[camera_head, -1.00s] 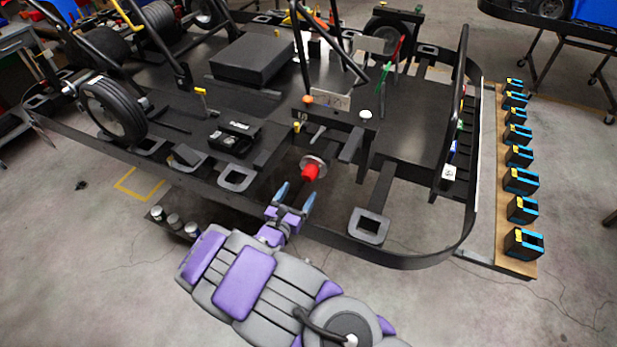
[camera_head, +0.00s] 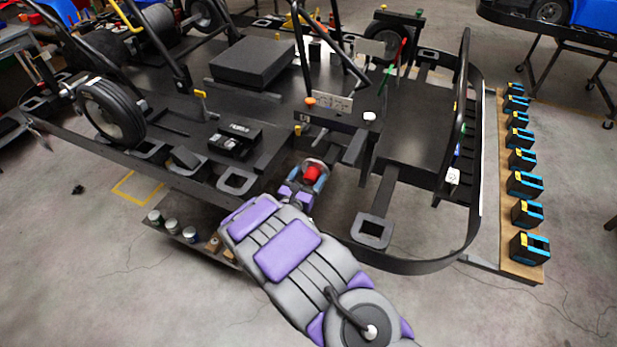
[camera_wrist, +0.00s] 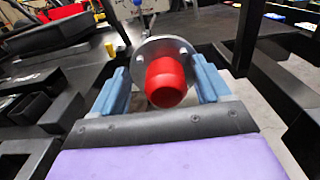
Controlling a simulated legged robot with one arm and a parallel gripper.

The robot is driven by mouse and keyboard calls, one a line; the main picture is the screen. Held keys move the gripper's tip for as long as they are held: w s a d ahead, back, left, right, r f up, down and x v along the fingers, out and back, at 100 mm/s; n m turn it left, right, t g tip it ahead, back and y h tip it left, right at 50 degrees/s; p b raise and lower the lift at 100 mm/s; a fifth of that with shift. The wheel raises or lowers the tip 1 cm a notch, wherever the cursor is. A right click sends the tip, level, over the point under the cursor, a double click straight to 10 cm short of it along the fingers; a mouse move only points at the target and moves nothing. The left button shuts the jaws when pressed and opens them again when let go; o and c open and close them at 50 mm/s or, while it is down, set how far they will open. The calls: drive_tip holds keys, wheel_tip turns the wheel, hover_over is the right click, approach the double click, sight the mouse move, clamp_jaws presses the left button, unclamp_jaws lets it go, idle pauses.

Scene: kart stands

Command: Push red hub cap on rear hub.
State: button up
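The red hub cap (camera_wrist: 167,82) sits at the centre of a round grey metal hub flange (camera_wrist: 183,46) in the wrist view. I cannot tell how far the cap is seated. In the head view the red cap (camera_head: 312,172) shows at the kart's near edge, partly covered by my gripper. My gripper (camera_wrist: 162,88) is open, with one blue finger left of the cap and one right of it. A gap shows between the cap and each finger. In the head view my gripper (camera_head: 308,180) reaches the hub from the front.
The black kart frame (camera_head: 420,265) surrounds the hub, with bars close on both sides. Several black and blue blocks (camera_head: 526,184) line a wooden board at the right. Cans (camera_head: 172,226) stand on a low shelf.

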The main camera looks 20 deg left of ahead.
sight(308, 179)
drive_tip(key=c, duration=0.3)
drive_tip(key=shift+d+r, duration=0.1)
drive_tip(key=shift+d, duration=0.2)
drive_tip(key=c, duration=0.6)
drive_tip(key=o, duration=0.4)
drive_tip(key=shift+a, duration=0.2)
drive_tip(key=c, duration=0.5)
drive_tip(key=shift+c, duration=0.9)
drive_tip(key=shift+s, duration=0.1)
drive_tip(key=shift+s, duration=0.4)
drive_tip(key=shift+s+a+p, duration=0.1)
drive_tip(key=shift+s+p, duration=0.35)
drive_tip(key=shift+s, duration=1.2)
